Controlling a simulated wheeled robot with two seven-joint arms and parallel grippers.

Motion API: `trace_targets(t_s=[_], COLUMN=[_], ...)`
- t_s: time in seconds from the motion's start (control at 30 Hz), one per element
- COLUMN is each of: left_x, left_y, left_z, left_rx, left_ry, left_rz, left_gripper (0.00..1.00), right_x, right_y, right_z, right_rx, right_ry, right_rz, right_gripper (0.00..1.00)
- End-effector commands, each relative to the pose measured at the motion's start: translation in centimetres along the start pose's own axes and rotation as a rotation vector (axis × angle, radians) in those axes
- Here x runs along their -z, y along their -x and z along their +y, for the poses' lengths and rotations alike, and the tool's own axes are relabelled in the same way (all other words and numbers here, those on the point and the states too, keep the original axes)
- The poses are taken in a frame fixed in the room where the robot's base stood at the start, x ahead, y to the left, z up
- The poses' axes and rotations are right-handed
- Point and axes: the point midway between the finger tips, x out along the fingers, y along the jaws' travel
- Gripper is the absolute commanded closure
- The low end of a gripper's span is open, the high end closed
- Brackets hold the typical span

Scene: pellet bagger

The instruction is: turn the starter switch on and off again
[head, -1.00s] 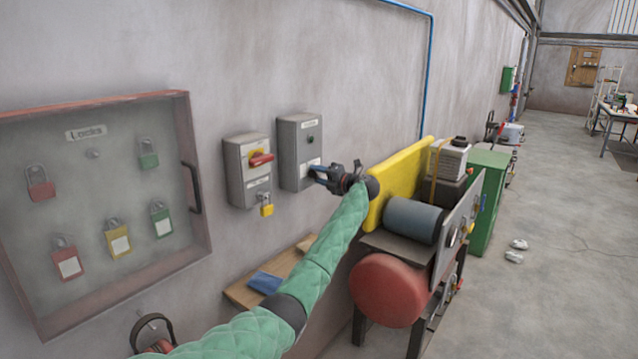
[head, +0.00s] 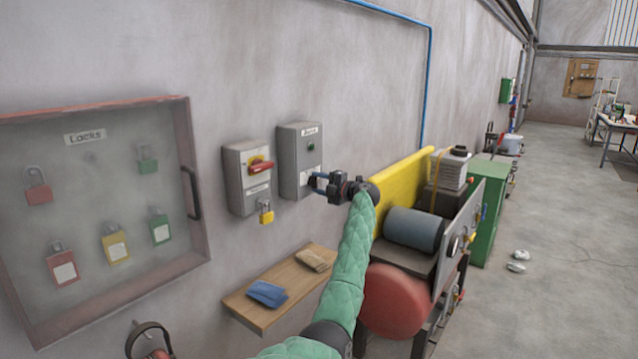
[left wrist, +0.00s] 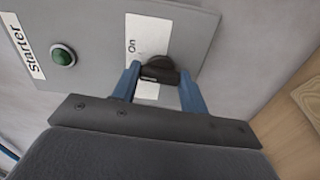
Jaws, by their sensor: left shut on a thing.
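The starter box (head: 301,146) is a grey box on the wall, with a green round lamp or button (head: 310,145) and a label at its top. In the left wrist view, the word "Starter" shows beside the green round part (left wrist: 63,55). The starter switch (left wrist: 158,68) is a dark knob on a white plate marked "On". My left gripper (head: 318,183) is at the lower front of the starter box. In the left wrist view its blue fingers (left wrist: 160,84) are on both sides of the knob, shut on it. My right gripper is not in view.
A grey isolator box (head: 236,181) with a red and yellow handle and a yellow padlock (head: 265,212) is to the left. A lock cabinet (head: 203,235) hangs further left. A wooden shelf (head: 250,312) is below. The machine with its yellow guard (head: 405,185) stands to the right.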

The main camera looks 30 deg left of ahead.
Motion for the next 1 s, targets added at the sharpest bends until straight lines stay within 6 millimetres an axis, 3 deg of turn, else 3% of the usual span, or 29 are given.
trace_targets(t_s=[0.5, 1.0], left_x=[-0.1, -0.1], left_y=[0.2, 0.2], left_z=[-0.2, -0.4], left_rx=[0.003, 0.002], left_ry=[-0.379, -0.472], left_rz=[-0.003, -0.004], left_gripper=[0.79, 0.79], right_x=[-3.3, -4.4], right_y=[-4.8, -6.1], right_z=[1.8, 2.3], right_rx=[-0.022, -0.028], right_ry=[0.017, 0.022], right_rz=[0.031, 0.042], right_gripper=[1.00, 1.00])
